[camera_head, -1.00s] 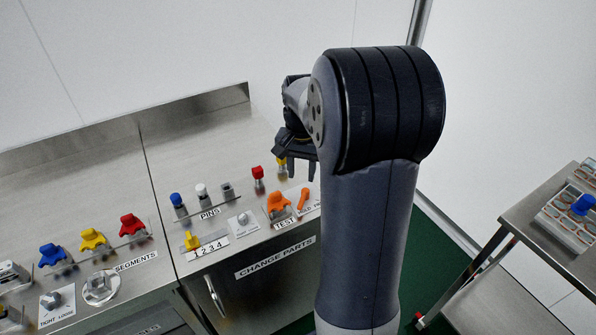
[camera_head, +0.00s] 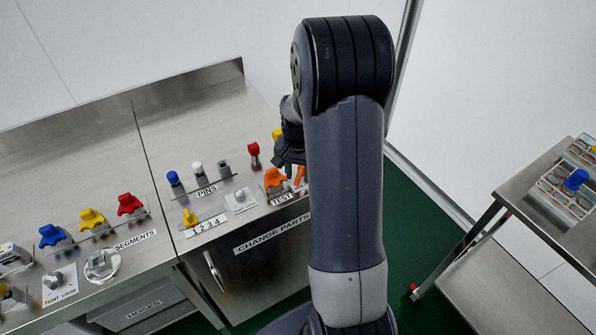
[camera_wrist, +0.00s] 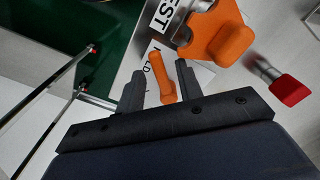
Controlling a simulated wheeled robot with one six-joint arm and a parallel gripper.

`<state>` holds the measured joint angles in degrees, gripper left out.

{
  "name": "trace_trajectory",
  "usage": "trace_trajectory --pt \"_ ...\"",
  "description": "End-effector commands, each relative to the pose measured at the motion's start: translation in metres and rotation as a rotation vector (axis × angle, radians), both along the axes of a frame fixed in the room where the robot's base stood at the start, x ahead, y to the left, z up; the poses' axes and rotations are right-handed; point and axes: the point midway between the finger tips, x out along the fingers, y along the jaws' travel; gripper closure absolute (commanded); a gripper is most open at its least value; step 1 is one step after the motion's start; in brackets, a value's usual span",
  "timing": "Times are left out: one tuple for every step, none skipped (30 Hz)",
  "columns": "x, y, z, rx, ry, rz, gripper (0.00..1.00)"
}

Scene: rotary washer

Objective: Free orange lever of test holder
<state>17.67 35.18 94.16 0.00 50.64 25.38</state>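The orange lever (camera_wrist: 162,77) shows in the wrist view between the two dark fingers of my gripper (camera_wrist: 160,85). In the head view the lever (camera_head: 299,174) is partly hidden by my arm, close below my gripper (camera_head: 290,158). The fingers stand apart on either side of the lever, and I see a gap on each side of it. A larger orange part (camera_head: 275,179) sits beside the lever, by the TEST label; it also shows in the wrist view (camera_wrist: 228,42). Whether the fingertips reach down past the lever is unclear.
A red-topped pin (camera_head: 253,150) stands behind the orange part; it shows at right in the wrist view (camera_wrist: 289,90). Blue (camera_head: 173,178) and white (camera_head: 197,168) pins stand to the left on the steel counter (camera_head: 190,120). A steel cart (camera_head: 520,195) stands at right.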

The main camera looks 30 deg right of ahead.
Motion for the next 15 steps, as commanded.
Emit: trace_trajectory --pt "0.0 0.0 -0.0001 0.0 0.0 0.0 0.65" --pt "0.0 0.0 -0.0001 0.0 0.0 0.0 0.65" --pt "0.0 0.0 -0.0001 0.0 0.0 0.0 0.65" --pt "0.0 0.0 0.0 0.0 0.0 0.0 0.65" --pt "-0.0001 0.0 0.0 0.0 0.0 0.0 0.66" --pt "-0.0001 -0.0001 0.0 0.0 0.0 0.0 0.7" --pt "0.0 0.0 0.0001 0.0 0.0 0.0 0.72" --pt "-0.0001 0.0001 0.0001 0.0 0.0 0.0 0.74" --pt "0.0 0.0 0.0001 0.0 0.0 0.0 0.78" --pt "-0.0001 0.0001 0.0002 0.0 0.0 0.0 0.8" --pt "0.0 0.0 0.0002 0.0 0.0 0.0 0.83" --pt "0.0 0.0 0.0002 0.0 0.0 0.0 0.86" --pt "0.0 0.0 0.0002 0.0 0.0 0.0 0.88" --pt "0.0 0.0 0.0002 0.0 0.0 0.0 0.91" --pt "0.0 0.0 0.0003 0.0 0.0 0.0 0.94"
